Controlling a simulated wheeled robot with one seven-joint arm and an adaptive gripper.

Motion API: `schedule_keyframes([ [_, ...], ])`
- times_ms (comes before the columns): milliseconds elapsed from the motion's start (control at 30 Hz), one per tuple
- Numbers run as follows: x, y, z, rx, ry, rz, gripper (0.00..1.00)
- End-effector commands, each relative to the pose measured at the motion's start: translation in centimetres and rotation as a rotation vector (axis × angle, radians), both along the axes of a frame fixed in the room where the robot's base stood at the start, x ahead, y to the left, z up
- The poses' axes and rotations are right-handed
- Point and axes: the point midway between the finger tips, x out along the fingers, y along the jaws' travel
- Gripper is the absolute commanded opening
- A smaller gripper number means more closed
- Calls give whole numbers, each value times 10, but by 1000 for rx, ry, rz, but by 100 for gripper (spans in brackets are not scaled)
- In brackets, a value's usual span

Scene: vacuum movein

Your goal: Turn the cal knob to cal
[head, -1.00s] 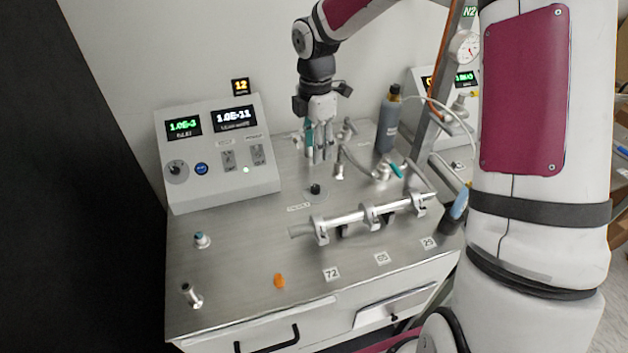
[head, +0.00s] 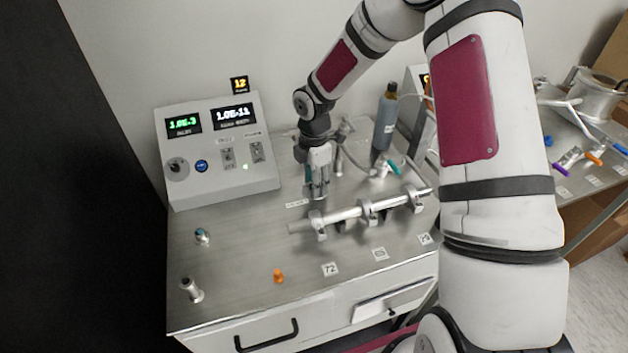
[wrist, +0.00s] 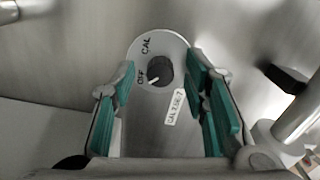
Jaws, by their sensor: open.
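The cal knob (wrist: 160,71) is a small dark knob on a round light plate (wrist: 172,45) marked CAL and OFF, set in the steel bench top. Its white pointer line is toward OFF in the wrist view. A small label (wrist: 174,107) lies beside the plate. My gripper (wrist: 163,95) is open with teal finger pads, one on each side of the knob in the picture, and nothing is between them. In the head view my gripper (head: 317,192) points down over the bench and hides the knob. I cannot tell how high the fingertips are above it.
A metal tube in clamps (head: 365,211) lies just right of and in front of my gripper. The control box (head: 215,150) with displays stands left. A dark bottle (head: 385,118) stands behind right. An orange piece (head: 279,276) and small fittings sit on the front left.

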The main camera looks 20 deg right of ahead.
Motion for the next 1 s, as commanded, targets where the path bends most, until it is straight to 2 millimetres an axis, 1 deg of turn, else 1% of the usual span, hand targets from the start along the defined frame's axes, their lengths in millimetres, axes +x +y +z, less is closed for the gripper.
schedule_keyframes([
  [133, 0, 0, 0, 0, 0, 0, 41],
  [167, 0, 0, 0, 0, 0, 0, 37],
  [200, 0, 0, 0, 0, 0, 0, 28],
  [267, 0, 0, 0, 0, 0, 0, 14],
  [300, 0, 0, 0, 0, 0, -1, 5],
  [333, 0, 0, 0, 0, 0, 0, 0],
  [667, 0, 0, 1, 0, 0, -22, 0],
  [867, 1, 0, 1, -1, 0, -105, 0],
  [1000, 0, 0, 0, -1, 2, -208, 0],
])
